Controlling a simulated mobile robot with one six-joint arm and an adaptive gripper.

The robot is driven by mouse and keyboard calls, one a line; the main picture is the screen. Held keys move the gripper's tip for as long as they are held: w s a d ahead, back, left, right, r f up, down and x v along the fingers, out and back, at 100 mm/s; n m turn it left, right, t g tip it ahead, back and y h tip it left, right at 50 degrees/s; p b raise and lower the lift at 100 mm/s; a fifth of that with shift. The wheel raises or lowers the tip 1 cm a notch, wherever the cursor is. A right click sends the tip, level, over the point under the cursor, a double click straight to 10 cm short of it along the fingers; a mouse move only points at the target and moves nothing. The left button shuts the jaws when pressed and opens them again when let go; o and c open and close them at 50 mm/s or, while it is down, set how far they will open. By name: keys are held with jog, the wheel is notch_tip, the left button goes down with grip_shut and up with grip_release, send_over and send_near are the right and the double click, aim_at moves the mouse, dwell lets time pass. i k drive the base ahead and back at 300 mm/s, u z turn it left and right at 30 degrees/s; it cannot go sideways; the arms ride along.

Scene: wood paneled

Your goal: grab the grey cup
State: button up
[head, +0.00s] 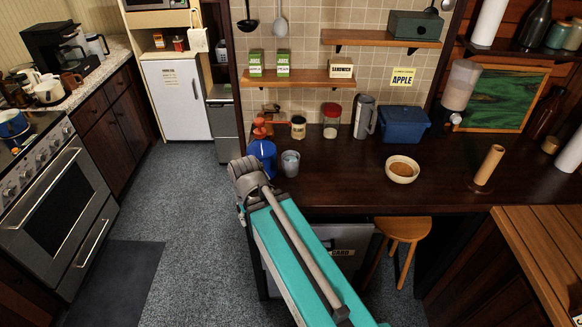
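A small grey cup (290,165) stands upright near the left end of the dark wooden counter (340,187). It is just right of a blue container (262,156) with an orange-red top. The end of my arm, with my gripper (241,208), is at the counter's left front edge, left of and nearer than the cup. My gripper appears apart from the cup. The arm's end largely hides the fingers, so their opening is not visible.
Along the counter stand a jar (298,127), a red-lidded jar (331,121), a grey jug (364,117), a blue box (403,124) and a bowl (402,169). A wooden stool (403,229) is below its front edge. Grey floor (190,235) lies open at left.

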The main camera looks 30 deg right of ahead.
aim_at(290, 158)
jog(key=z, duration=0.05)
jog(key=k, duration=1.15)
jog(key=z, duration=0.85)
jog(key=i, duration=1.05)
jog(key=u, duration=0.05)
